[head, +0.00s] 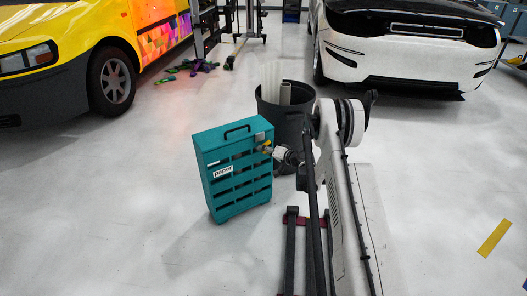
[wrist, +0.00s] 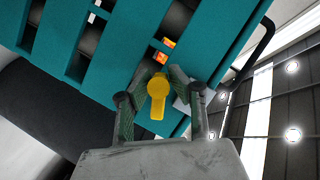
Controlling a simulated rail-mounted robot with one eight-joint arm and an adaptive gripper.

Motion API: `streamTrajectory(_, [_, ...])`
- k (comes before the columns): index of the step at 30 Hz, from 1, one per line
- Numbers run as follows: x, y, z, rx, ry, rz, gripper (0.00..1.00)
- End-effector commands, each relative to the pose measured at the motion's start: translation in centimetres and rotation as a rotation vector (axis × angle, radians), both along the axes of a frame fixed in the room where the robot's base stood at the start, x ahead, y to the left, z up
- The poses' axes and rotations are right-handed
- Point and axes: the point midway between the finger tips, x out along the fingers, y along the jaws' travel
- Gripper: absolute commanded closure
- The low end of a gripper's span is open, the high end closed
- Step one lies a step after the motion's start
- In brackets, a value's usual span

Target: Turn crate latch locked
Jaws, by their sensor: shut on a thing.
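The teal slatted crate (head: 235,175) stands upright on the floor left of my arm, with a dark handle on top and a white label on its front. In the wrist view the crate (wrist: 110,45) fills the upper left. The yellow latch (wrist: 157,95) sits between the fingers of my gripper (wrist: 155,85), which is shut on it. In the head view my gripper (head: 273,151) is at the crate's right upper edge, with a bit of the yellow latch (head: 266,148) showing. Orange pieces show between the slats near the latch. How far the latch is turned cannot be told.
A dark bin (head: 290,112) with pale rolls stands just behind the crate and my gripper. A yellow van (head: 75,60) is at the left and a white car (head: 400,45) at the back right. Purple and green scraps (head: 190,68) lie near the van. The floor left of the crate is clear.

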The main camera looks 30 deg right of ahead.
Motion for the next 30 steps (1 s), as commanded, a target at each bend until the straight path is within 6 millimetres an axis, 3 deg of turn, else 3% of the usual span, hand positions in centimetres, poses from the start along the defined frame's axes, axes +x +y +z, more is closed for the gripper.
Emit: streamTrajectory(30, [-0.11, -0.11, 0.17, -0.916, -0.072, -0.004, 1.0])
